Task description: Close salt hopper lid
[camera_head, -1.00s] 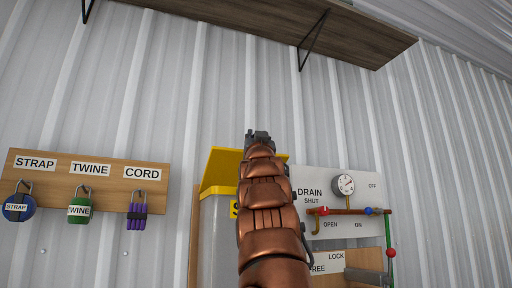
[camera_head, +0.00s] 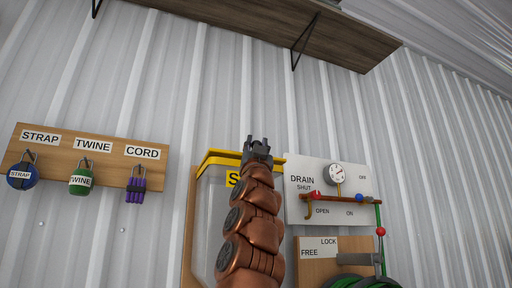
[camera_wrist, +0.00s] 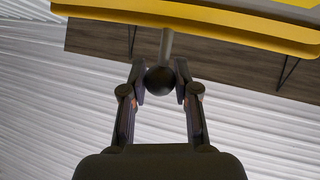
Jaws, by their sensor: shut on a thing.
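The salt hopper (camera_head: 212,228) is a clear-fronted bin on a wooden back, with a yellow label starting with "S" partly hidden by my arm. Its yellow lid (camera_head: 222,157) lies low across the top, nearly level; I cannot tell whether it is fully seated. In the wrist view the lid (camera_wrist: 200,15) crosses the top, with a grey stem and dark ball knob (camera_wrist: 160,80) sticking out from it. My gripper (camera_head: 257,143) is at the lid's front edge. In the wrist view my gripper (camera_wrist: 160,84) has its fingers on both sides of the knob, shut on it.
A rack (camera_head: 95,145) with strap, twine and cord hangs at left. A drain panel (camera_head: 300,210) with a gauge and pipes is close at right, above a lock/free board (camera_head: 310,270) and green hose (camera_head: 360,283). A wooden shelf (camera_head: 250,25) is overhead.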

